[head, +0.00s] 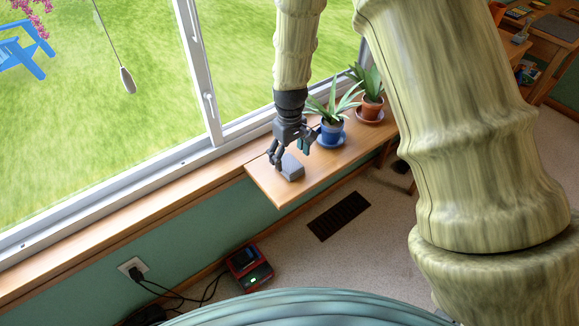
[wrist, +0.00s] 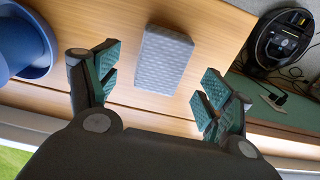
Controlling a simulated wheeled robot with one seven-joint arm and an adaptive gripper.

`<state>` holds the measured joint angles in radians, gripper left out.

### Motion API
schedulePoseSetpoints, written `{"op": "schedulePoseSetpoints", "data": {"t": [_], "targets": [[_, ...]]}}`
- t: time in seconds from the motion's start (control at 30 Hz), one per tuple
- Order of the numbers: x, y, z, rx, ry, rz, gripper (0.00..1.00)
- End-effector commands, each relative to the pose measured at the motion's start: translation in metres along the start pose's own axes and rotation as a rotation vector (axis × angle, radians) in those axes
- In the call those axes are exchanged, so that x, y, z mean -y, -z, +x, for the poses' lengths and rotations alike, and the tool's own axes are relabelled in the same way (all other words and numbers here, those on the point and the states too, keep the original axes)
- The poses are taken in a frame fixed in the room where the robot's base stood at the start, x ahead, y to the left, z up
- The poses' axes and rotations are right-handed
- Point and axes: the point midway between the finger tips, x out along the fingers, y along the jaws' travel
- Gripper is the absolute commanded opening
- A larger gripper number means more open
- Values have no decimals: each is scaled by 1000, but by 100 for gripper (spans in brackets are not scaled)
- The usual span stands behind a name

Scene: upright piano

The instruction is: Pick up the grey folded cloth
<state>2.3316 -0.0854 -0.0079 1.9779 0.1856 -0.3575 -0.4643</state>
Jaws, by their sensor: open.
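The grey folded cloth (head: 291,168) lies on the wooden shelf (head: 278,194) below the window, near the shelf's near-left end. In the wrist view the cloth (wrist: 165,60) is a grey textured block, lying ahead of and between the two fingers. My gripper (head: 288,152) is open and points down just above the cloth in the head view. In the wrist view my gripper (wrist: 158,88) has its fingers spread wide, one on either side, with nothing between the pads. I cannot tell the exact height of the fingertips above the shelf.
A plant in a blue pot (head: 331,130) stands close behind my gripper; the blue pot and saucer (wrist: 30,45) are left of the fingers in the wrist view. A terracotta-potted plant (head: 372,105) stands farther back. A window frame (head: 200,75) runs alongside. A red device (head: 250,268) sits on the floor.

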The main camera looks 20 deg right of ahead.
Motion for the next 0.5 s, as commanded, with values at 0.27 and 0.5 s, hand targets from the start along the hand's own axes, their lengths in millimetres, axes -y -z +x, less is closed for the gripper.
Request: {"op": "schedulePoseSetpoints", "data": {"t": [0.27, 0.5], "targets": [[1, -1, 36, 2, 1, -1, 80], [1, 0, 40, 0, 0, -1, 80]]}}
